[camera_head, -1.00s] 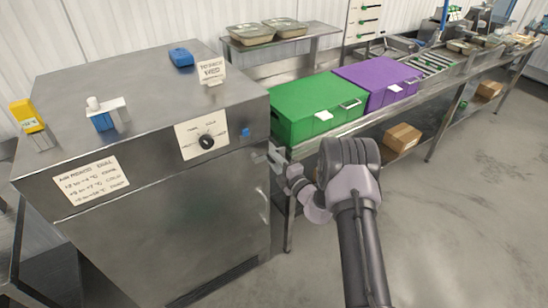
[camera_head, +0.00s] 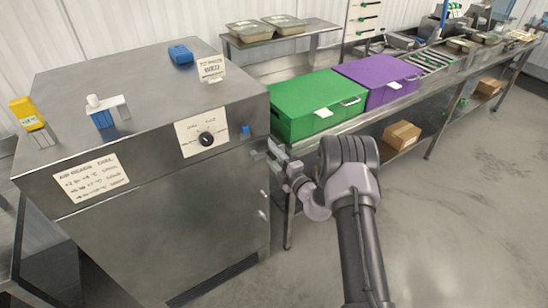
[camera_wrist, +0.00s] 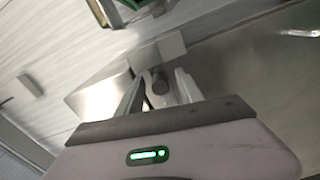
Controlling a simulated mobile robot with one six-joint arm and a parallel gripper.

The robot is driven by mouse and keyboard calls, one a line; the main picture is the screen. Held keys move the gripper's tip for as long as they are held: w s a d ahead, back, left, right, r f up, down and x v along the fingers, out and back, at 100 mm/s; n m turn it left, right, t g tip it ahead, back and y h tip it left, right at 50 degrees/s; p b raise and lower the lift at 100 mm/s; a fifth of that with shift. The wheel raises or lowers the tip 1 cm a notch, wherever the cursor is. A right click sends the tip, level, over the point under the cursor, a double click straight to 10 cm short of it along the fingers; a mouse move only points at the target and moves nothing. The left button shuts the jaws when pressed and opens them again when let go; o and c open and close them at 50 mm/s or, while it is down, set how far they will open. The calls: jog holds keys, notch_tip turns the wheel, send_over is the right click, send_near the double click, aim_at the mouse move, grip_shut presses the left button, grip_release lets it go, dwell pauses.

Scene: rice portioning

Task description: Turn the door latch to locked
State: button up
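The steel cabinet (camera_head: 165,225) stands at the left in the head view, with its door face toward me and the door looking shut. My gripper (camera_head: 274,157) is at the cabinet's upper right edge, where it hides the latch in the head view. In the wrist view, my gripper (camera_wrist: 158,92) has its two pale fingers spread apart. A dark round knob, seemingly part of the latch (camera_wrist: 159,80), shows between them. A small gap seems to lie on each side of it. I cannot tell which way the latch points.
A dial (camera_head: 206,139) and a handwritten label (camera_head: 92,178) are on the cabinet front. A green crate (camera_head: 305,102) and a purple crate (camera_head: 380,75) stand on the bench just right of my gripper. A cardboard box (camera_head: 402,135) sits below. The floor at right is clear.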

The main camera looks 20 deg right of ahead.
jog(key=p+v, duration=0.2)
jog(key=v, duration=1.5)
jog(key=shift+s, duration=0.2)
